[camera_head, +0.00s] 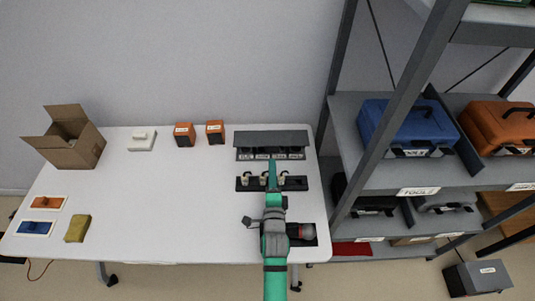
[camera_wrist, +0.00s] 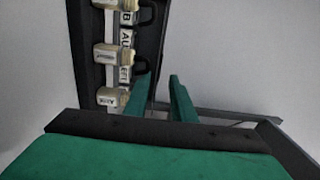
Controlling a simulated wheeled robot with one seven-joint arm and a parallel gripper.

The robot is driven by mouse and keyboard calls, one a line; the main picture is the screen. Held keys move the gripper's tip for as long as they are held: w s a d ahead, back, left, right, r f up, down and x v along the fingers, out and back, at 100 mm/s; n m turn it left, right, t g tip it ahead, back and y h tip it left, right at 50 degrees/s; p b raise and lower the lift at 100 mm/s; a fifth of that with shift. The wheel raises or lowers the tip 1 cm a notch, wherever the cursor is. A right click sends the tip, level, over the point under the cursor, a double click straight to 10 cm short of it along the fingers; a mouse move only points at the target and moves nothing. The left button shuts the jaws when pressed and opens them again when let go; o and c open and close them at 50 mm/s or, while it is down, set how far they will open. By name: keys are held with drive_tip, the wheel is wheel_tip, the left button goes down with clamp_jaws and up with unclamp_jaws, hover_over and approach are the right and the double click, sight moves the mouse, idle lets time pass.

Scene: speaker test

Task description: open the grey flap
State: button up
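The grey flap (camera_head: 270,138) is a wide panel along the top of a dark unit at the back right of the table. A row of small labelled openings (camera_head: 285,154) shows just below it. I cannot tell exactly how far the flap is tilted. My gripper (camera_head: 271,163) reaches over the table, its tips near the front of this unit in the head view; contact cannot be told. In the wrist view my two green fingers (camera_wrist: 161,80) stand apart with nothing between them. I cannot clearly pick out the flap in the wrist view.
A black strip with several pale plugs (camera_head: 244,182) lies in front of the unit; the plugs also show in the wrist view (camera_wrist: 108,57). A red and dark item (camera_head: 301,231) lies right of my arm. A shelf rack (camera_head: 343,110) stands close at right. The table's middle (camera_head: 165,190) is clear.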

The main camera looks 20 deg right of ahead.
approach(271, 141)
drive_tip(key=shift+x, duration=2.05)
drive_tip(key=shift+c, duration=0.2)
clamp_jaws()
drive_tip(key=shift+s+f, duration=0.1)
